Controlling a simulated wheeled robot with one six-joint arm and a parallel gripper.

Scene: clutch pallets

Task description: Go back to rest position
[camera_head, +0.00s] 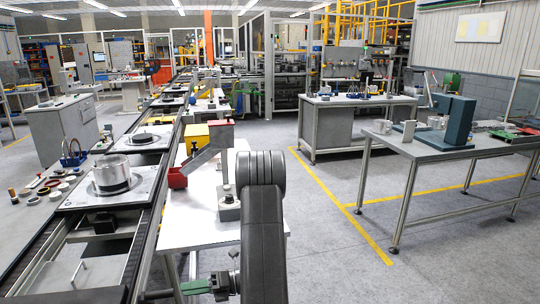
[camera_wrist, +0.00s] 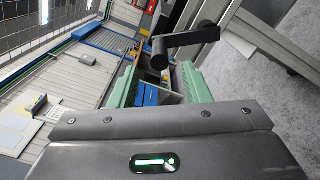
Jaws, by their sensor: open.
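My gripper (camera_head: 198,286) hangs low at the bottom of the head view, to the left of my black arm and near the front end of the white bench (camera_head: 188,225). In the wrist view my gripper (camera_wrist: 160,82) shows two green fingers spread apart, with nothing held between them. A black rod-shaped part with a round end (camera_wrist: 160,52) shows beyond the fingertips in the wrist view. I cannot tell how far it is from them. The front of the bench is partly hidden by my arm.
A conveyor (camera_head: 139,215) runs along the left, carrying a pallet with a metal clutch housing (camera_head: 112,175). A red bin (camera_head: 177,178) and a grey stand (camera_head: 228,206) are on the bench. A table (camera_head: 440,150) stands at right. The floor (camera_head: 330,235) between is clear.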

